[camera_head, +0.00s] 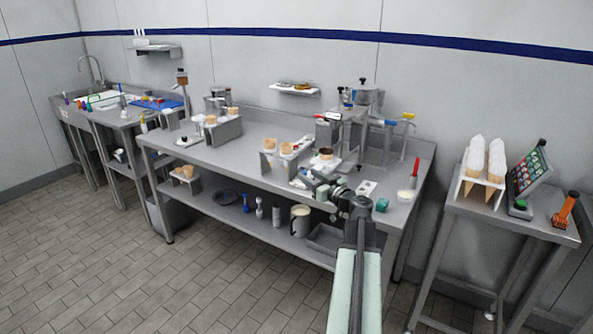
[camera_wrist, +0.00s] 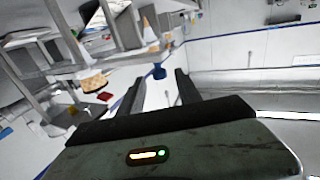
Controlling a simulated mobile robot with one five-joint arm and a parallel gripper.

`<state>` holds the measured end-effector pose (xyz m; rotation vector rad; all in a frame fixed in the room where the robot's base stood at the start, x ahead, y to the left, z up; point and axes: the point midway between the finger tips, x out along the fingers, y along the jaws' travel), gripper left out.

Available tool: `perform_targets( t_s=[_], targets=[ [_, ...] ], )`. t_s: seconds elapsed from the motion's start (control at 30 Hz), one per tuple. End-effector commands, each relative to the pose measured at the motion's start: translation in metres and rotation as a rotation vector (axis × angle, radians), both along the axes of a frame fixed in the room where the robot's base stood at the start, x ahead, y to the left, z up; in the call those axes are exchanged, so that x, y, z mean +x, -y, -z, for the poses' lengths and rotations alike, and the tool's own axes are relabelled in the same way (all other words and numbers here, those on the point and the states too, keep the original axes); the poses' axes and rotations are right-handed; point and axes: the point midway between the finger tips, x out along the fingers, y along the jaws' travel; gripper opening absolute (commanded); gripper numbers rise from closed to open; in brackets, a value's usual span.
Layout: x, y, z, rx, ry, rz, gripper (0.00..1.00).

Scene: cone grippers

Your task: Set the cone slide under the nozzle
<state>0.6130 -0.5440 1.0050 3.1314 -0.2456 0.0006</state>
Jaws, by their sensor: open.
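A metal dispensing machine (camera_head: 368,105) stands at the right end of the long steel bench. A smaller unit with coloured handles (camera_head: 334,117) is on its left; I cannot tell which outlet is the nozzle. A dark-topped cup or cone (camera_head: 326,154) sits in front of it. A metal holder (camera_head: 268,163) with cones (camera_head: 286,148) is to the left. I cannot pick out the cone slide for certain. My gripper (camera_head: 316,187) is over the bench's front edge, in front of these. In the wrist view my gripper (camera_wrist: 160,76) is open, with nothing between its fingers.
Another cone holder (camera_head: 224,133) stands farther left on the bench (camera_head: 180,152). A white tub (camera_head: 405,195) and a red-handled tool (camera_head: 414,172) are at the right end. A side table (camera_head: 470,208) holds wrapped cones (camera_head: 475,158) and a screen (camera_head: 530,172). The floor at left front is free.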

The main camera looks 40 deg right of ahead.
Motion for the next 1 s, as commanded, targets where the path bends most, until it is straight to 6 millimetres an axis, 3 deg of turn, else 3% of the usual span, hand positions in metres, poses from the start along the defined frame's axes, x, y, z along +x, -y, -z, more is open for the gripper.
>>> perform_targets(
  t_s=[0.3, 0.6, 0.73, 0.77, 1.0],
  targets=[
    [0.058, 0.009, 0.000, 0.000, -0.001, -0.003, 0.41],
    [0.064, 0.008, 0.000, 0.001, -0.001, -0.003, 0.41],
    [0.065, 0.008, 0.000, 0.001, -0.001, -0.003, 0.05],
    [0.065, 0.008, 0.000, 0.001, -0.001, -0.003, 0.00],
    [0.065, 0.008, 0.000, 0.000, -0.001, -0.004, 0.00]
  ],
)
